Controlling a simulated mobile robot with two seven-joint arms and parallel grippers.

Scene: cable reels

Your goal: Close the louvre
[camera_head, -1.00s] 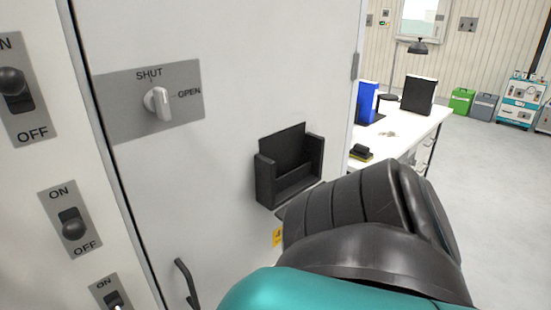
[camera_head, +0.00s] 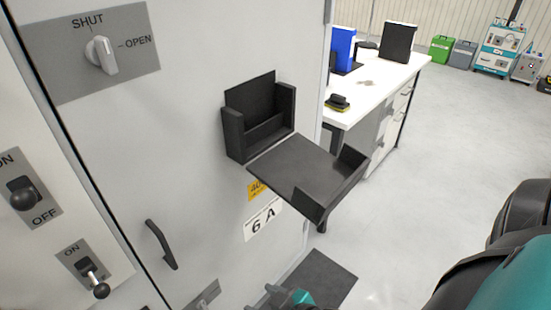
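A grey plate on the white cabinet front carries a white rotary knob (camera_head: 101,55), at the upper left. The plate is marked SHUT above the knob and OPEN to its right. The knob's ridge lies roughly in line with the SHUT mark, tilted a little; I cannot tell which end points. No slatted louvre can be made out. My arm, black and teal, fills the lower right corner, with its gripper out of view. A small teal and black piece, perhaps mine, shows at the bottom edge. No gripper fingers show, and nothing touches the knob.
A black holder (camera_head: 258,122) with a flat shelf (camera_head: 308,172) juts from the cabinet. A black handle (camera_head: 161,244) and ON/OFF levers (camera_head: 23,196) are lower left. A white bench (camera_head: 376,85) stands behind; grey floor right is open.

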